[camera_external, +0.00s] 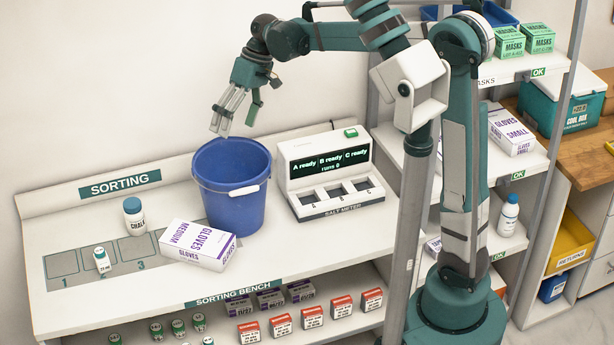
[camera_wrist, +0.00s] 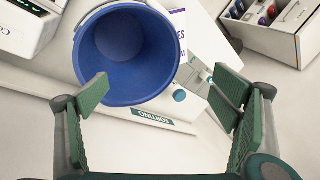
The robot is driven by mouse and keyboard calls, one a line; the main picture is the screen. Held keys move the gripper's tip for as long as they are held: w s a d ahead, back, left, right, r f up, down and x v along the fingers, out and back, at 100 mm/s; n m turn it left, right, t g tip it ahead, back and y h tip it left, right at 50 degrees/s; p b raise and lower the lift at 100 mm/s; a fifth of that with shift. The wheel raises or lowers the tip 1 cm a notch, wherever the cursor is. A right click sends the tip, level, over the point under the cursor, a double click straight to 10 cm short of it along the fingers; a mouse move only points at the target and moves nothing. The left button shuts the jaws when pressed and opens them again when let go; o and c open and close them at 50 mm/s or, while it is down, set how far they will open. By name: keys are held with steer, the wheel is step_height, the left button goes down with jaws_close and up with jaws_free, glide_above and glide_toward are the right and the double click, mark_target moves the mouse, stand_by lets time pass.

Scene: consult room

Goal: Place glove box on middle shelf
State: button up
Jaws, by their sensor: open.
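A white glove box with purple "GLOVES MEDIUM" lettering (camera_external: 199,245) lies on the sorting bench, left of the blue bucket and partly on the grey numbered squares. In the wrist view only a lettered edge of a glove box (camera_wrist: 179,22) shows beside the bucket, which hides the rest. My gripper (camera_external: 236,122) is open and empty, above the bucket and well above the box. Its spread fingers (camera_wrist: 168,100) also show in the wrist view. A "GLOVES SMALL" box (camera_external: 511,130) sits on the middle shelf (camera_external: 498,166) of the rack at right.
The blue bucket (camera_external: 232,190) stands beside the glove box, and the salt meter (camera_external: 330,172) is to its right. A chalk bottle (camera_external: 134,217) and a small vial (camera_external: 102,262) stand at left. Mask boxes (camera_external: 508,43) sit above, a bottle (camera_external: 508,215) below the middle shelf.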

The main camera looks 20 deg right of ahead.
steer(key=s+a+f+n+g+h+p, duration=0.15)
steer(key=a+f, duration=0.35)
steer(key=a, duration=0.6)
steer(key=s+a+f+n+g+h+p, duration=0.1)
steer(key=a+f+n+g, duration=0.1)
steer(key=a+f, duration=0.65)
steer(key=t+h, duration=0.2)
steer(key=h, duration=0.3)
glide_above(194, 237)
steer(key=w+a, duration=0.2)
steer(key=a, duration=0.1)
steer(key=shift+m+g, duration=0.25)
steer(key=shift+m, duration=0.1)
steer(key=f, duration=1.1)
steer(key=shift+s+d+f, duration=0.15)
steer(key=shift+s+d, duration=0.05)
steer(key=shift+d, duration=0.05)
steer(key=shift+d+f, duration=0.4)
steer(key=shift+f, duration=0.1)
steer(key=shift+s+f, duration=0.1)
steer(key=shift+x, duration=1.2)
steer(key=shift+d+f, duration=0.1)
